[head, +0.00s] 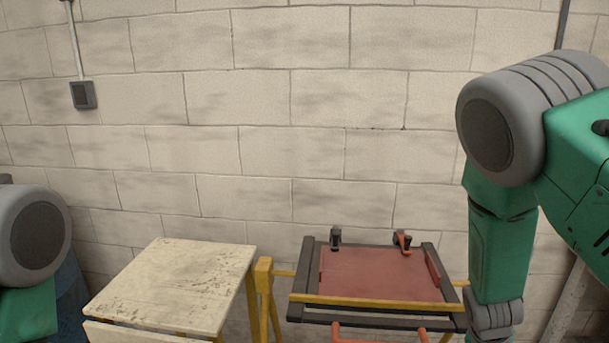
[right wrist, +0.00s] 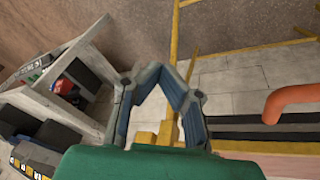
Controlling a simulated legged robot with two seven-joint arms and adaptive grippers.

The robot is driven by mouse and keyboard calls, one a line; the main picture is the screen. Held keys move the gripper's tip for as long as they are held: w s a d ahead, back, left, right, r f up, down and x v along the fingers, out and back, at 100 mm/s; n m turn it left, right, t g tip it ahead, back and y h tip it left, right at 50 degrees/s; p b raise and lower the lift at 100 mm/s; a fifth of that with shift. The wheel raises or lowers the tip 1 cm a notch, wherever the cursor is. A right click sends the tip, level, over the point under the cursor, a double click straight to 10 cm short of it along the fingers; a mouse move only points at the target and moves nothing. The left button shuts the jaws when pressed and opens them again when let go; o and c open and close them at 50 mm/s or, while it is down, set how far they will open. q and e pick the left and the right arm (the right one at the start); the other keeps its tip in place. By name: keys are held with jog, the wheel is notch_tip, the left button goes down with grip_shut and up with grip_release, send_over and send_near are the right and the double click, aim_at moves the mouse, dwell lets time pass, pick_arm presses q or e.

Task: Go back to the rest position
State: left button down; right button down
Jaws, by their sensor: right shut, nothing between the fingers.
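My right gripper (right wrist: 160,72) shows in the right wrist view, with its two blue-grey fingers meeting at the tips. It is shut and holds nothing. In the head view my green and grey right arm comes in from the right and hangs down at the right edge of the frame bench (head: 375,320), but its gripper is out of the picture. Only a grey joint and green link of my left arm show at the lower left of the head view. My left gripper is not in view.
The bench carries a reddish plate (head: 375,274) with a dark clamp (head: 336,238) and an orange-and-dark clamp (head: 403,242). A worn pale table (head: 175,285) stands to its left. An orange bar (right wrist: 290,102) lies right of my right gripper. A block wall (head: 290,130) closes the back.

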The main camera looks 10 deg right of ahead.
jog(key=s+a+f+n+y+b, duration=0.1)
jog(key=s+a+f+n+b, duration=0.2)
jog(key=s+a+f+n, duration=0.2)
jog(key=s+a+f+n+y+b, duration=0.2)
jog(key=s+a+f+n, duration=0.3)
jog(key=s+a+f, duration=0.3)
jog(key=s+f+b, duration=0.1)
jog(key=s+f, duration=0.3)
jog(key=s, duration=0.5)
jog(key=shift+s+y+b, duration=0.3)
jog(key=shift+s+b, duration=0.05)
jog(key=shift+b, duration=0.05)
jog(key=shift+a, duration=0.15)
jog(key=shift+w+d, duration=0.1)
jog(key=shift+d, duration=0.1)
